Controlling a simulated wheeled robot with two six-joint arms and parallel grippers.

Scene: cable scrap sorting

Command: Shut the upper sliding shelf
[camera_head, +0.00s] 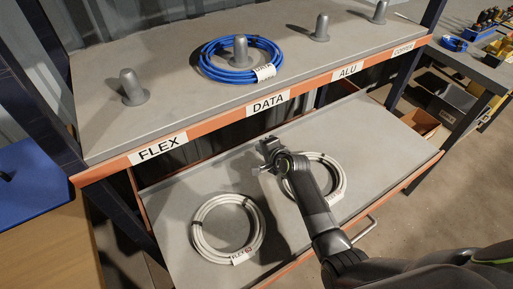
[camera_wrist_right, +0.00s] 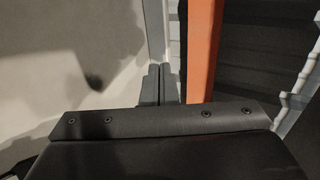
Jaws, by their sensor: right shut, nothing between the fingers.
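A grey sliding shelf (camera_head: 171,201) stands pulled out below the labelled top. It has an orange front edge and a metal handle (camera_head: 365,230) at the front right. Two white cable coils lie on it, one at the left (camera_head: 196,231) and one further right (camera_head: 341,185), partly hidden by my right arm. My right gripper (camera_head: 268,148) is over the shelf, close to the right coil and below the DATA label. In the right wrist view its fingers (camera_wrist_right: 160,83) are shut and empty, beside an orange strip (camera_wrist_right: 203,45). My left gripper is not in view.
The grey top (camera_head: 180,65) has several upright pegs and labels FLEX, DATA, ALU and one more. A blue cable coil (camera_head: 211,69) lies around the DATA peg. Dark posts frame the rack. A blue panel (camera_head: 40,185) is at left.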

